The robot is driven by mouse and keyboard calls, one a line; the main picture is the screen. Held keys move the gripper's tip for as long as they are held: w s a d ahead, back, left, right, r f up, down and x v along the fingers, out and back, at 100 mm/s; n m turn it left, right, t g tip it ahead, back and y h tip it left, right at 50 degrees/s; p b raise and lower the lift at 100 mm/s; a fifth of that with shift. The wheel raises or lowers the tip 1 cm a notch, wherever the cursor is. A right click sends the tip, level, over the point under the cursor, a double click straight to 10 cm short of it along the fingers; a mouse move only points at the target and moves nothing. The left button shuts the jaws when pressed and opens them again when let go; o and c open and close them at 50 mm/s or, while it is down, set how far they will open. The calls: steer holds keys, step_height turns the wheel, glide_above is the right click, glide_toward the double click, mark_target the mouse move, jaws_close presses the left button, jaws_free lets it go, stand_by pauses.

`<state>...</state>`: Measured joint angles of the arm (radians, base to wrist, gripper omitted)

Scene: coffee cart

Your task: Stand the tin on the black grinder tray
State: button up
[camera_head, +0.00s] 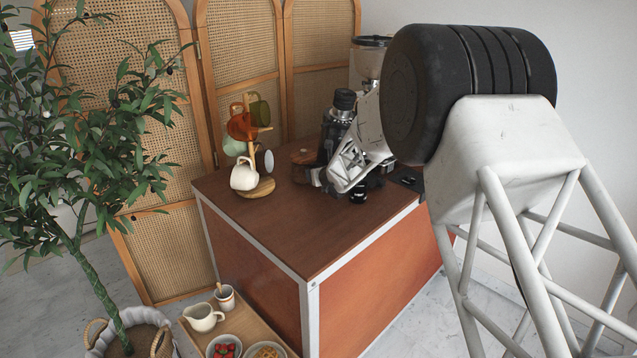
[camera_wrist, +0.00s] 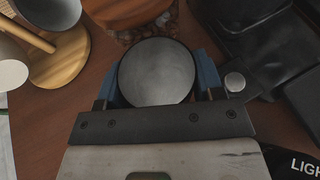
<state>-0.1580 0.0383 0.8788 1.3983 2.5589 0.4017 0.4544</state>
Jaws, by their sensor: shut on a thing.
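The tin (camera_wrist: 157,72) shows in the wrist view as a round grey disc with a dark rim, seen end-on. My gripper (camera_wrist: 157,84) is shut on it, with a blue finger on each side. The black grinder tray (camera_wrist: 262,42) lies to the right of the tin in the wrist view, apart from it. In the head view part of the black tray (camera_head: 406,179) shows at the cart's back right edge. My arm covers the gripper area there, and I cannot make out the tin. I cannot tell how high the tin is held.
A wooden-topped container (camera_wrist: 122,10) stands close beyond the tin; it also shows in the head view (camera_head: 303,157). A small silver knob (camera_wrist: 234,82) is beside the right finger. A mug tree (camera_head: 259,187) stands at the left. The cart's front top (camera_head: 300,230) is clear.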

steer(key=shift+w, duration=0.15)
steer(key=shift+f, duration=1.7)
steer(key=shift+f, duration=0.1)
steer(key=o, duration=0.7)
steer(key=shift+s+d+r, duration=0.1)
steer(key=shift+s+r, duration=0.2)
steer(key=shift+v, duration=5.65)
